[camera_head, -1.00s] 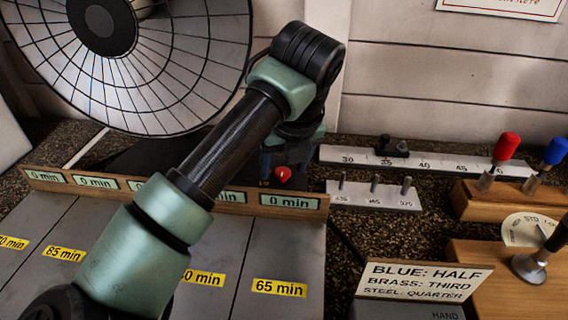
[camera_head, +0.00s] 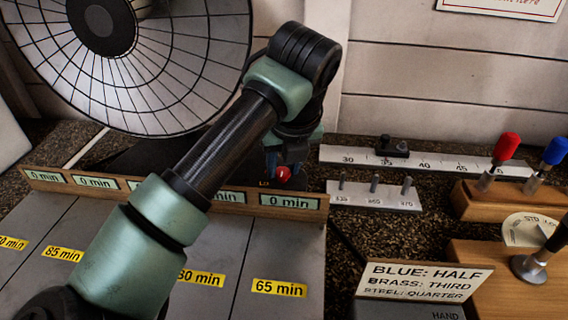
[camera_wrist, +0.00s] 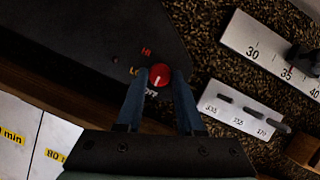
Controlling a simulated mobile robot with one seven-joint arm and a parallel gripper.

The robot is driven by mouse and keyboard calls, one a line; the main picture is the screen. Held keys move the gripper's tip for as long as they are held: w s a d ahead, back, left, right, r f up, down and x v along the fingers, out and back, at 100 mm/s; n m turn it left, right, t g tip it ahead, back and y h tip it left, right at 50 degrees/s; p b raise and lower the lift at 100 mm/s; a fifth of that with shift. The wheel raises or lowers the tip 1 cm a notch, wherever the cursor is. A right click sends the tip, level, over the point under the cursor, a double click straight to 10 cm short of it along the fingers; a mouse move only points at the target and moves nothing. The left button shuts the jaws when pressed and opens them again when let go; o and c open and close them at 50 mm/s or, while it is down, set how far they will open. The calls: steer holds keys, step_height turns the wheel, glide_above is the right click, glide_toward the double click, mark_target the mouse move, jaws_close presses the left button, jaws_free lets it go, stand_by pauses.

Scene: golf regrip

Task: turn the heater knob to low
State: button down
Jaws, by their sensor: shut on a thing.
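The heater knob (camera_head: 284,174) is small, round and red, on the dark heater base below the wire-fronted dish. In the wrist view the knob (camera_wrist: 160,75) sits between my two blue fingertips, with HI and LO markings up and left of it and OFF just below. Its white line appears to point down toward OFF. My gripper (camera_wrist: 160,80) is shut on the knob. In the head view my gripper (camera_head: 284,168) is mostly hidden behind my arm's wrist, and its fingers partly cover the knob.
The heater dish (camera_head: 160,60) stands behind and left of my arm. A wooden strip with "0 min" labels (camera_head: 290,201) runs in front of the knob. A pegged plate (camera_head: 375,195) and a ruler (camera_head: 450,163) lie to the right.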

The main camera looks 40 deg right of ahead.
steer(key=m, duration=0.2)
steer(key=m+g+h, duration=0.1)
steer(key=m, duration=0.2)
steer(key=shift+w+a+h+b, duration=0.2)
steer(key=shift+h+b, duration=0.1)
steer(key=m+g+p, duration=0.1)
steer(key=m, duration=0.2)
steer(key=shift+w+r+h, duration=0.15)
steer(key=shift+h, duration=0.15)
steer(key=shift+w+m+g+p, duration=0.1)
steer(key=shift+m+g+p, duration=0.55)
steer(key=shift+m, duration=1.05)
steer(key=c, duration=0.5)
jaws_free()
steer(key=shift+c, duration=0.2)
steer(key=shift+f, duration=0.2)
